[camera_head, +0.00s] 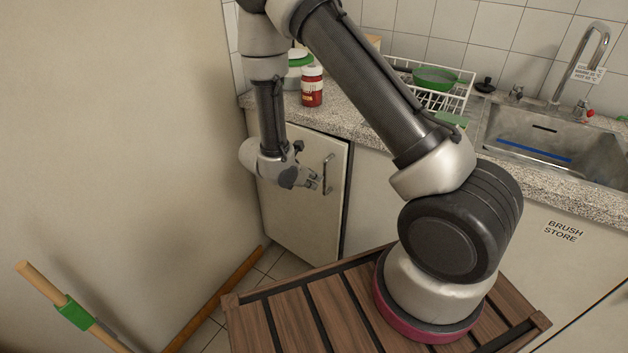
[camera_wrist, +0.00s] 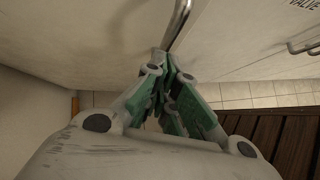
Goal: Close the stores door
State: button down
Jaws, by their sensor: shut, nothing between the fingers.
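A pale cabinet door (camera_head: 300,225) with a vertical metal bar handle (camera_head: 328,173) stands under the worktop at the left. A dark line runs along its right edge, and it looks slightly ajar. Any label on it is hidden, so I cannot confirm its name. My gripper (camera_head: 314,182) is in front of this door, just left of the handle. In the wrist view my gripper (camera_wrist: 168,60) has its fingertips together close to the lower end of the handle (camera_wrist: 181,22). I cannot tell whether they touch it.
A wall is close on the left, with a wooden pole (camera_head: 40,281) in front of it. Another door is labelled "BRUSH STORE" (camera_head: 563,231). A red-and-white jar (camera_head: 312,87), a dish rack (camera_head: 465,92) and a sink (camera_head: 560,145) are on the worktop. The wrist view shows another handle (camera_wrist: 303,48).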

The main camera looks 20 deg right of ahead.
aim_at(326, 172)
jog(key=shift+d, duration=0.3)
jog(key=d, duration=0.1)
jog(key=w+d, duration=0.1)
jog(key=d, duration=0.2)
jog(key=shift+w, duration=0.35)
jog(key=shift+w+d+r, duration=0.1)
jog(key=shift+w+d, duration=0.1)
jog(key=shift+d, duration=0.1)
jog(key=shift+d, duration=0.1)
